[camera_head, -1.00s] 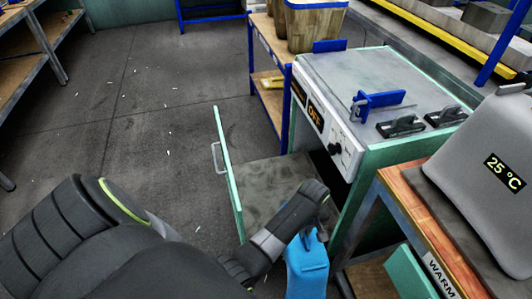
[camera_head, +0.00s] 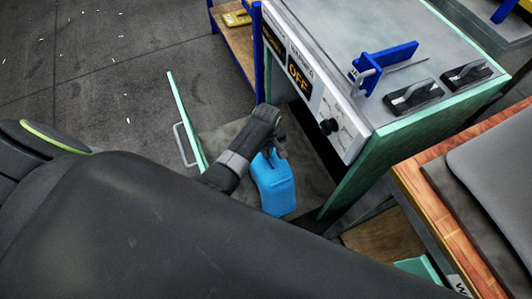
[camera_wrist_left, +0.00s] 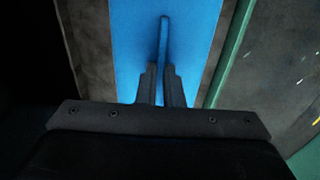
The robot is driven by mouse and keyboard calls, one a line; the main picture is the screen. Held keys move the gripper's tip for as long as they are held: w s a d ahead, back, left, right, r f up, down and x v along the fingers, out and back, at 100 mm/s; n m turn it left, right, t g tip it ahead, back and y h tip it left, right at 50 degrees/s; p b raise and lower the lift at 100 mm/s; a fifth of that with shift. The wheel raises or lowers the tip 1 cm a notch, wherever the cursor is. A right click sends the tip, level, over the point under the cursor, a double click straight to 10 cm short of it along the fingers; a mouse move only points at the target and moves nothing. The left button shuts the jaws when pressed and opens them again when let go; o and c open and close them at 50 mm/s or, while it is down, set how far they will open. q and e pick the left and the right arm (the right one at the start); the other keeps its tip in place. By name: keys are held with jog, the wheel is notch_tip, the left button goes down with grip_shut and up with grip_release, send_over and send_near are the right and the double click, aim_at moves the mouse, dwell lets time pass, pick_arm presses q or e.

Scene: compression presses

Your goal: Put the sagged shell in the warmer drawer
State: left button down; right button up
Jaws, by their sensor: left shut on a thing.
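The blue shell (camera_head: 273,186) hangs from my left gripper (camera_head: 272,155), low over the open warmer drawer. The left gripper is shut on a thin upright fin of the shell, which shows in the left wrist view (camera_wrist_left: 163,40). The drawer (camera_head: 215,142) is pulled out of the front of the warmer cabinet (camera_head: 345,165), with a pale green front panel and grey floor. I cannot tell whether the shell touches the drawer floor. My right gripper is not in view.
The cabinet's panel reads OFF (camera_head: 299,78). A blue fixture (camera_head: 385,62) and black clamps (camera_head: 415,96) sit on its top. A wood-edged bench (camera_head: 440,200) stands at the right. Open floor lies at the left.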

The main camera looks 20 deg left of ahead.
pick_arm(q)
notch_tip(320, 180, down, 2)
jog(key=shift+f, duration=0.2)
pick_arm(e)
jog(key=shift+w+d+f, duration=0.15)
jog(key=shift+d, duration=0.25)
